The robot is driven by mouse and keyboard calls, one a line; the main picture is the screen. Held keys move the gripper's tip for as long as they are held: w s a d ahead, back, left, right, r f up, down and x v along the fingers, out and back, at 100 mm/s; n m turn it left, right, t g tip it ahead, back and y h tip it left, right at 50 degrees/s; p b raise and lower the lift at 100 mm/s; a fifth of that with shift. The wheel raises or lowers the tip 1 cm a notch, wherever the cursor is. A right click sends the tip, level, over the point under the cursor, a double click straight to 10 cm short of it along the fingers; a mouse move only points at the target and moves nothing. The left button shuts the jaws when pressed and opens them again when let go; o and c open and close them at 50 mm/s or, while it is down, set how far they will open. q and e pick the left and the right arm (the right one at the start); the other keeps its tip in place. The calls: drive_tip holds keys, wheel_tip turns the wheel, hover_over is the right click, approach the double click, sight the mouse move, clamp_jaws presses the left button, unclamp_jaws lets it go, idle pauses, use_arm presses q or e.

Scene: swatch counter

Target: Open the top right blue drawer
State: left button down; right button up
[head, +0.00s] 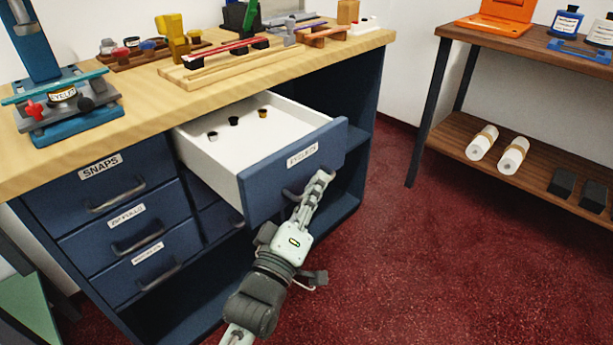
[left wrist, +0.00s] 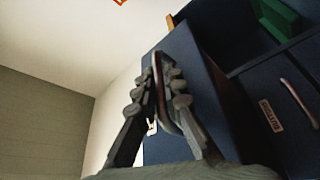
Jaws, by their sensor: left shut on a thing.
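The top right blue drawer (head: 290,170) stands well out from the counter, its white inside showing with several small dark and brass pieces in it. A label sits on its front. My left gripper (head: 318,184) is at the drawer's front, shut on the drawer's handle (head: 294,192), which it partly hides. In the left wrist view the gripper's fingers (left wrist: 158,95) close around the handle, with the blue drawer front behind. My right gripper is in neither view.
The wooden counter top (head: 140,85) carries a blue press (head: 62,95) and several tools. Labelled drawers, one marked SNAPS (head: 100,185), sit shut at left. A side shelf (head: 480,170) stands at right, with open red floor (head: 430,260) before it.

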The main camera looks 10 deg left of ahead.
use_arm(q)
drive_tip(key=shift+s+d, duration=0.15)
drive_tip(key=shift+d, duration=0.05)
drive_tip(key=c, duration=1.9)
unclamp_jaws()
drive_tip(key=v, duration=0.7)
drive_tip(key=shift+s, duration=0.25)
drive_tip(key=shift+a, duration=0.15)
